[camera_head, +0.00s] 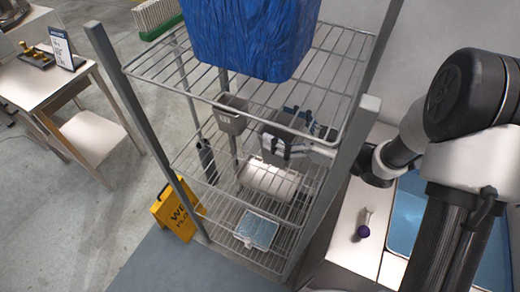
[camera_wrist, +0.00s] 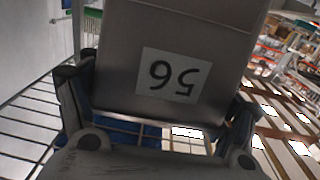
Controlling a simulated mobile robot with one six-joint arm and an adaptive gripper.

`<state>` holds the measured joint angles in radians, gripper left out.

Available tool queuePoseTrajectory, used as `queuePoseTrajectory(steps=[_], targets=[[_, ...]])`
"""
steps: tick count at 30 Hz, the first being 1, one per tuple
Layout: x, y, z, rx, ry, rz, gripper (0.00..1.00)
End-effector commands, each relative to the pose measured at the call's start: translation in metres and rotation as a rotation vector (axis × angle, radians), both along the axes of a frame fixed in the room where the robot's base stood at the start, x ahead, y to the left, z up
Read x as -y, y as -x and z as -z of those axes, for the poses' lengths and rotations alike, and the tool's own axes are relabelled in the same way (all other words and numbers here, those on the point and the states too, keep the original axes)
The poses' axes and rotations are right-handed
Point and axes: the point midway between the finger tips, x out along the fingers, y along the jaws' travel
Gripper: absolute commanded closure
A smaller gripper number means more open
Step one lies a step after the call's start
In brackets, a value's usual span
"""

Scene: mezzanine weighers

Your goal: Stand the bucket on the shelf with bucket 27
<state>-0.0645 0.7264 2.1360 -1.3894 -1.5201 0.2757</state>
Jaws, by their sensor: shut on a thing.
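My gripper (camera_head: 298,138) reaches into the wire rack from the right, below its top shelf (camera_head: 160,70). It is shut on a grey bucket (camera_head: 272,146). In the wrist view the bucket (camera_wrist: 190,30) fills the space between the fingers, and its white label reads 56, upside down. Another grey bucket (camera_head: 231,114) with a small pale label is to the left of the held one, towards the rear of the rack; its number is too small to read. The held bucket is at about the middle shelf (camera_head: 188,160); I cannot tell whether it touches the wires.
A large blue container (camera_head: 250,35) stands on the top shelf above my gripper. The rack's grey front post (camera_head: 335,180) is close to my arm. Lower down are a white roll (camera_head: 270,180) and a blue-and-white box (camera_head: 256,230). A yellow floor sign (camera_head: 177,211) stands at left.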

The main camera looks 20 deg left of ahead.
Motion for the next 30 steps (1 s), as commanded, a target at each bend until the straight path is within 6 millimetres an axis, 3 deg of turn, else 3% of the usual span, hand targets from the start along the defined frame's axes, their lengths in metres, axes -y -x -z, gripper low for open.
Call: queuePoseTrajectory(steps=[9,17,22,30], targets=[[-0.002,0.009,0.054,-0.002,-0.002,-0.048,0.84],[-0.002,0.009,0.074,0.001,-0.002,-0.046,0.84],[-0.002,0.009,0.099,0.000,-0.001,-0.046,0.84],[-0.002,0.009,0.103,0.003,-0.002,-0.045,0.84]])
